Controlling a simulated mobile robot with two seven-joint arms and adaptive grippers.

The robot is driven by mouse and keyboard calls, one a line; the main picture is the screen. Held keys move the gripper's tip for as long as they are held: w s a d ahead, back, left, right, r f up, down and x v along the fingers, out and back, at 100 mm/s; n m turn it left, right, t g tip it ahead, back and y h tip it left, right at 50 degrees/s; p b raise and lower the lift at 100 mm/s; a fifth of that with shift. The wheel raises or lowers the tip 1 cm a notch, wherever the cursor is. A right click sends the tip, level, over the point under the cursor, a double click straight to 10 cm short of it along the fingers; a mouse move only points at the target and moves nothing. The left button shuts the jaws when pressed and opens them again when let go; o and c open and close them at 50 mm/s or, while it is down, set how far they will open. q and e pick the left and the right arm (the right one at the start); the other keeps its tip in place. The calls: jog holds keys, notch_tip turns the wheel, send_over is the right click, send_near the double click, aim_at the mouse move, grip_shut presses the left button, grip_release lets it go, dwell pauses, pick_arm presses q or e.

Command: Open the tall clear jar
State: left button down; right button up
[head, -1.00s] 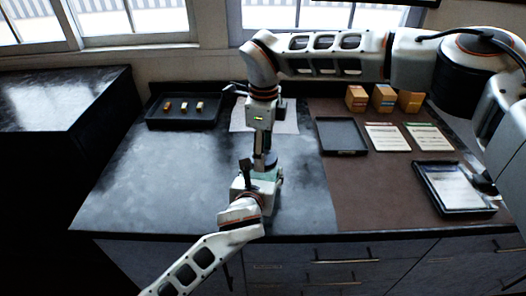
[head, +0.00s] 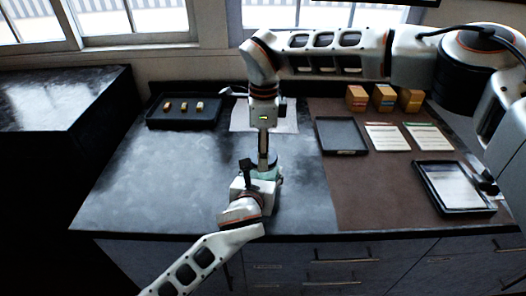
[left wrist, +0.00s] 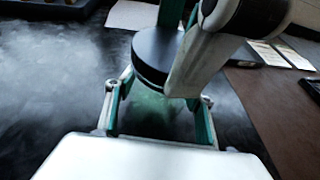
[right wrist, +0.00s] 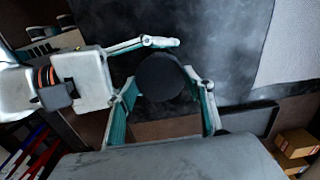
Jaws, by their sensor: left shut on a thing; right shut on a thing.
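The tall clear jar stands on the dark worktop at the centre of the head view, mostly hidden by my grippers. Its greenish body (left wrist: 150,108) shows between my left gripper's fingers in the left wrist view. Its round black lid (right wrist: 161,76) is on top in the right wrist view and also shows in the left wrist view (left wrist: 152,55). My left gripper (head: 262,178) is shut on the jar body from the front. My right gripper (head: 264,162) points straight down and is shut on the lid. I cannot tell whether the lid is loose.
A black tray (head: 205,121) with three small items is at the back left. A pale sheet (head: 285,126) lies behind the jar. On the brown mat at right are an empty black tray (head: 342,148), cards (head: 387,138), boxes (head: 383,97) and a framed sheet (head: 452,188). The left worktop is clear.

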pick_arm(q)
jog(key=shift+f, duration=0.1)
pick_arm(e)
jog(key=shift+r, duration=0.2)
jog(key=shift+r, duration=0.8)
jog(key=shift+r, duration=2)
pick_arm(q)
jog(key=c, duration=0.8)
grip_release()
